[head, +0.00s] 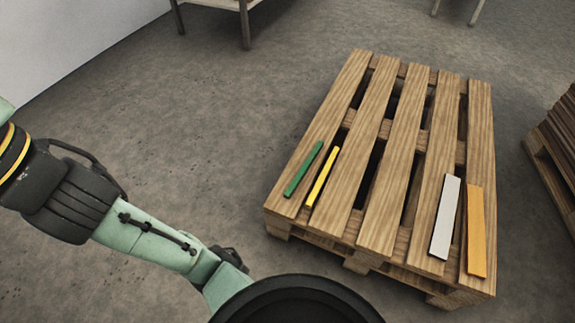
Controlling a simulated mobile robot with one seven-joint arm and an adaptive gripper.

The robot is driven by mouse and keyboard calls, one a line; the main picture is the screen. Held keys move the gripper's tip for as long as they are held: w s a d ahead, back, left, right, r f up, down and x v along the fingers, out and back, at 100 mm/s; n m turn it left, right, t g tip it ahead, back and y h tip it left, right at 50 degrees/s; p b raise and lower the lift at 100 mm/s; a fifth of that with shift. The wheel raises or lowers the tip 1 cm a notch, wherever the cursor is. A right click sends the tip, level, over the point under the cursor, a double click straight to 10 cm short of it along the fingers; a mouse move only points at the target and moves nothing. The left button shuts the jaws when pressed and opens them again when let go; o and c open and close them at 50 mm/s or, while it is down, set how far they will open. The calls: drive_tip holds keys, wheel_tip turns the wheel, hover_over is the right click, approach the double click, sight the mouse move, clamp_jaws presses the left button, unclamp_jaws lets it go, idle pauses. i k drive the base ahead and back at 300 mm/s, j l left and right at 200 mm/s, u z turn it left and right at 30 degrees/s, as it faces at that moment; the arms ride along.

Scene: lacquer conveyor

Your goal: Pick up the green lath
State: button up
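The green lath (304,169) is a thin narrow strip lying flat on the left slat of a wooden pallet (398,150), near the pallet's front left. A yellow lath (323,177) lies just to its right, nearly parallel and apart from it. My arm comes in from the left and ends low in the picture, short of the pallet. My gripper is not in view, so I cannot see its fingers.
A wider white board (445,216) and an orange board (476,231) lie at the pallet's front right. The pallet has open gaps between slats. Stacked wood (556,150) stands at the right edge. Table legs (245,25) show at the back. The floor left of the pallet is clear.

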sight(291, 189)
drive_tip(key=z, duration=0.4)
drive_tip(key=i+j+z, duration=0.1)
drive_tip(key=z, duration=0.3)
drive_tip(key=j+z, duration=0.25)
drive_tip(key=z, duration=0.2)
drive_tip(key=j+z, duration=0.25)
drive_tip(key=z, duration=0.15)
drive_tip(key=j+z, duration=0.3)
drive_tip(key=j, duration=0.25)
drive_tip(key=j+z, duration=0.25)
drive_tip(key=j, duration=0.35)
drive_tip(key=k+j, duration=0.1)
drive_tip(key=j, duration=0.75)
drive_tip(key=k+j+z, duration=0.1)
drive_tip(key=j, duration=0.35)
